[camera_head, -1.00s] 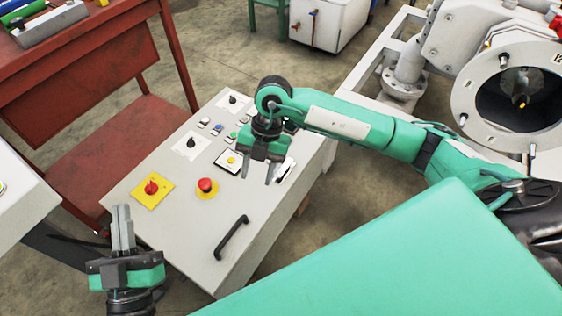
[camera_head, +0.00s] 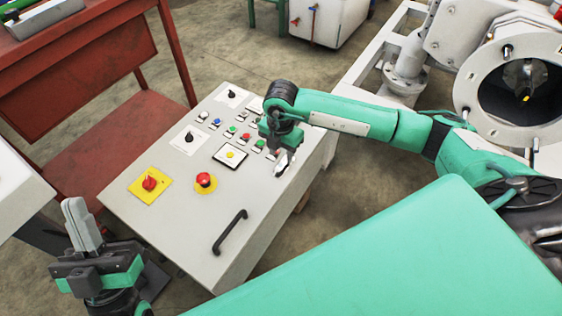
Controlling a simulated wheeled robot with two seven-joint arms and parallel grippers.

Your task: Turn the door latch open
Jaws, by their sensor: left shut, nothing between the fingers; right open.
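I cannot make out for certain which part is the door latch. A round grey flanged opening (camera_head: 520,95) with a dark inside and bolts on its rim is on the machine at the upper right. My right gripper (camera_head: 284,162) points down over the right edge of the control panel, apart from the flange; its fingers are seen nearly edge-on and partly hidden by its own wrist. It is open. My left gripper (camera_head: 80,216) is at the lower left, pointing up, with its fingers together and nothing between them.
A pale control cabinet (camera_head: 176,243) fills the middle, with a red mushroom button (camera_head: 205,181), a red knob (camera_head: 149,183), a yellow button (camera_head: 230,155) and a black handle (camera_head: 229,231). A red bench (camera_head: 110,60) stands behind left. Concrete floor is free behind the cabinet.

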